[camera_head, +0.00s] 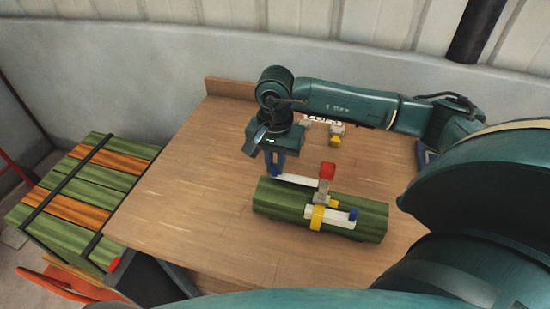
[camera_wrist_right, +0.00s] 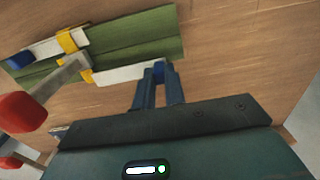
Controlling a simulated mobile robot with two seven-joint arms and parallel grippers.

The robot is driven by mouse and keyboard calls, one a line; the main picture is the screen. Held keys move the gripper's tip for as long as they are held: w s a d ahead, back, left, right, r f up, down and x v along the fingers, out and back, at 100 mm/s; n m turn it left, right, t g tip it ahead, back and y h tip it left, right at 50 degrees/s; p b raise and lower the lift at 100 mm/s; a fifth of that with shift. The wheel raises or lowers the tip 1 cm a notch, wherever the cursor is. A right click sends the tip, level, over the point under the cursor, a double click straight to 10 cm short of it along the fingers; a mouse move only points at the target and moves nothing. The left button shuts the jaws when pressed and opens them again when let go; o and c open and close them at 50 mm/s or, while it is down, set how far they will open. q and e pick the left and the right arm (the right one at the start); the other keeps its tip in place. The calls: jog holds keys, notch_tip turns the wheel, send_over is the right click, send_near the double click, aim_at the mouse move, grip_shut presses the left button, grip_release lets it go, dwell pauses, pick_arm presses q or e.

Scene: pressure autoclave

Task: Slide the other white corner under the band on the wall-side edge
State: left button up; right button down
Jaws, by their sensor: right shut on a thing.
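A green slatted bundle (camera_head: 275,200) lies on the wooden table. A yellow band (camera_head: 317,217) goes around it, with a grey, red-knobbed tool (camera_head: 326,180) upright on top. One white corner (camera_head: 338,215), with a blue end, lies under the band on the near edge. The other white corner (camera_head: 298,180) lies along the wall-side edge; it also shows in the right wrist view (camera_wrist_right: 122,74). My right gripper (camera_wrist_right: 158,72) is shut on its blue end. Its far tip meets the yellow band; I cannot tell whether it is underneath. My left gripper is out of view.
Behind the bundle, a second grey and yellow item (camera_head: 336,136) stands near a white piece (camera_head: 318,120), partly behind my right arm. The table's (camera_head: 180,200) left part is bare. A pallet of green and orange slats (camera_head: 85,190) stands left of the table.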

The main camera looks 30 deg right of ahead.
aim_at(296, 180)
jog(key=shift+s+f, duration=0.15)
jog(key=shift+f, duration=0.55)
jog(key=shift+s+d+b, duration=0.55)
jog(key=shift+s+d, duration=0.95)
jog(key=shift+s, duration=0.3)
jog(key=c, duration=1.4)
grip_release()
jog(key=shift+r, duration=0.1)
notch_tip(296, 180, up, 13)
jog(key=shift+r+b, duration=0.1)
jog(key=shift+b, duration=0.35)
jog(key=shift+s, duration=0.1)
